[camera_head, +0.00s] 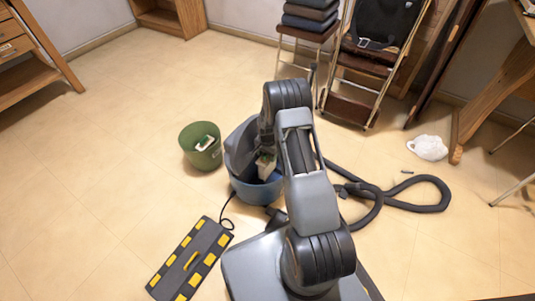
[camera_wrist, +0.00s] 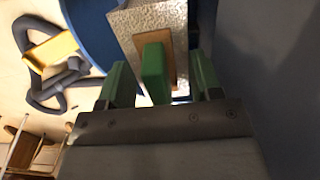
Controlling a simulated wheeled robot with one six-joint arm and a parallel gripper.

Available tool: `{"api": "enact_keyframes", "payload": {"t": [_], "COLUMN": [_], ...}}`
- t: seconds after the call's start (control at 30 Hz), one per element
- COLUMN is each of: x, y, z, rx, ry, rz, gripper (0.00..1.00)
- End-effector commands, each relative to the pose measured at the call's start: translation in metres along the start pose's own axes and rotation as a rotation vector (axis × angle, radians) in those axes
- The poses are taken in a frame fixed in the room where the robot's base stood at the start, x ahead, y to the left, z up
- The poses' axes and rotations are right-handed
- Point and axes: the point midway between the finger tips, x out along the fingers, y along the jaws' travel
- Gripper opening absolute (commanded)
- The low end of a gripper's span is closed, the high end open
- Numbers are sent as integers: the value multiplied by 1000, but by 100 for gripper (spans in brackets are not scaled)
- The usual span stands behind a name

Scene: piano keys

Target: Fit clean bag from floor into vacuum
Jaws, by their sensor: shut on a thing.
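The vacuum (camera_head: 254,191) is a blue tub on the floor with a grey-blue upper part tilted up behind it. A pale speckled bag (camera_wrist: 128,28) with a brown collar and a green tab (camera_wrist: 153,72) is between my gripper's fingers (camera_wrist: 160,82). My gripper is shut on the bag; the exact contact is unclear. In the head view the bag (camera_head: 266,163) shows at the tub's opening, partly hidden by my arm. The tub's blue wall (camera_wrist: 90,28) is beside the bag in the wrist view. I cannot tell whether the bag is seated.
A green bin (camera_head: 201,155) holding a pale item stands left of the vacuum. A dark hose (camera_head: 420,207) loops on the right. Floor at left is clear.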

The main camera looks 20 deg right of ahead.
Motion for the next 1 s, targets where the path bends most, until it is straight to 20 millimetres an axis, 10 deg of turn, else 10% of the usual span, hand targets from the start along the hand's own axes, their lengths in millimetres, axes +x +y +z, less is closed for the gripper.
{"api": "enact_keyframes", "payload": {"t": [1.0], "x": [32], "y": [0], "z": [0], "rx": [0], "ry": [0], "rz": [0], "gripper": [19]}}
